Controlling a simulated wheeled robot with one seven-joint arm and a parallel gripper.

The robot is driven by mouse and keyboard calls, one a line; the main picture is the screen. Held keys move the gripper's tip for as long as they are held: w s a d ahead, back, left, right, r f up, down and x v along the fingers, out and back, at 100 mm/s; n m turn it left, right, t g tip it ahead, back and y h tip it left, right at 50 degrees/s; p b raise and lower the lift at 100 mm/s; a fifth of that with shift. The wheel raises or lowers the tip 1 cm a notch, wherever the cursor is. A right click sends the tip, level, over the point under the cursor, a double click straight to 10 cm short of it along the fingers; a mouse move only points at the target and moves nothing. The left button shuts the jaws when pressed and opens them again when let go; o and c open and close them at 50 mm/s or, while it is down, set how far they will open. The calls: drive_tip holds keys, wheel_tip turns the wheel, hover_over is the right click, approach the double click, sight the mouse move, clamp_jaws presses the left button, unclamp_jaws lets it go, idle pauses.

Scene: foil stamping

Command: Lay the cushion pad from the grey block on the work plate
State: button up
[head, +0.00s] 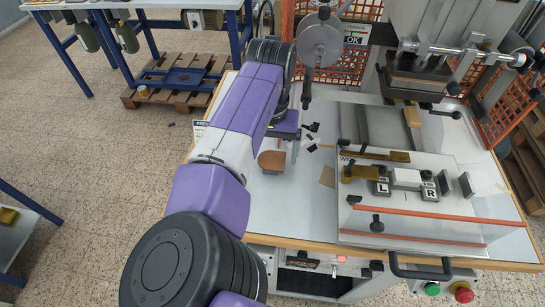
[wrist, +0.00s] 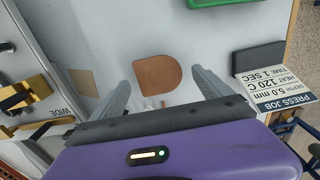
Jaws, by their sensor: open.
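My gripper (head: 290,146) is open and empty over the table, left of the press. In the wrist view its spread fingers (wrist: 162,88) flank a brown, round-ended leather-like piece (wrist: 158,76), which lies apart from them; the head view shows it too (head: 271,161). A dark grey block (wrist: 258,57) lies to the right in the wrist view; I cannot tell a separate cushion pad on its top. My arm hides it in the head view. A grey plate (head: 377,127) under the press head looks like the work plate; nothing is seen lying on it.
A thin tan square (head: 327,176) lies beside the clear-walled fixture with L and R blocks (head: 430,193). Small black bits (head: 312,128) lie behind my gripper. A green object (wrist: 222,2) and the press job sign (wrist: 277,88) border the wrist view.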

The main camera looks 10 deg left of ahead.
sight(272, 158)
drive_tip(key=shift+f, duration=0.25)
idle(0.6)
drive_tip(key=c, duration=1.5)
drive_tip(key=shift+c, duration=0.2)
drive_tip(key=shift+r, duration=0.1)
drive_tip(key=shift+r, duration=0.1)
wheel_tip(272, 158, up, 20)
drive_tip(key=p, duration=0.2)
drive_tip(key=shift+p, duration=0.4)
